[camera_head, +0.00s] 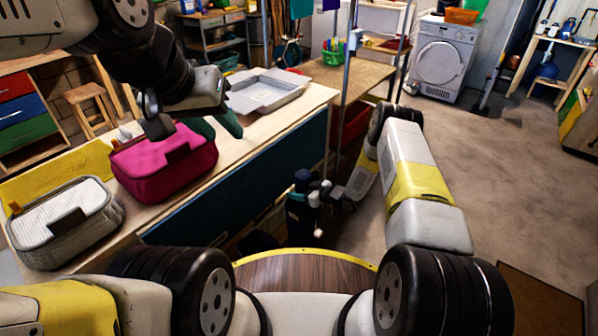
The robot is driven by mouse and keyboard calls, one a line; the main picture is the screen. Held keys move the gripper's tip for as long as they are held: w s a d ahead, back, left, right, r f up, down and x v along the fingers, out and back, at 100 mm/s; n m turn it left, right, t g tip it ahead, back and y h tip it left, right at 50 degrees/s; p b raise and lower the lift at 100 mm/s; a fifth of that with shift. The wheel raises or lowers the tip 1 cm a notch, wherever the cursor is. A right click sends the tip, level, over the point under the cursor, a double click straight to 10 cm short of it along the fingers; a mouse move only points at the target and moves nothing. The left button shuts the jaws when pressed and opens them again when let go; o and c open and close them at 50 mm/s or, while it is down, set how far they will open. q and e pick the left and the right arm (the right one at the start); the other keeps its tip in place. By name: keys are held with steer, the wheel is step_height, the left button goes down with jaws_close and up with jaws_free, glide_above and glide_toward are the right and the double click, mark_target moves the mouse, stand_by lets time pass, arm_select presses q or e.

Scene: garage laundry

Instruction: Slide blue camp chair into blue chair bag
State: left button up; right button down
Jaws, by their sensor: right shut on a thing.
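A dark, blue-black upright bundle (298,222) is low beside the bench front, at the picture's middle. It may be the blue camp chair or its bag; I cannot tell which, and no second such item is clear. My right gripper (322,193) reaches down to it from the right and is shut on its upper part. Small pale parts show there. My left gripper (165,124) hangs over the bench at the magenta bag's top edge. Its fingers are partly hidden, so its opening is unclear.
The bench (262,128) carries a magenta bag (165,168), a grey-white bag (66,222), teal pieces (229,122) and a grey tray (266,91). A red bin (352,124) sits under the farther table. A washer (440,60) stands behind. Open floor (490,165) lies right.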

steer(key=shift+c, duration=2.4)
jaws_free()
steer(key=shift+o, duration=0.2)
steer(key=shift+f, duration=0.2)
steer(key=v, duration=0.8)
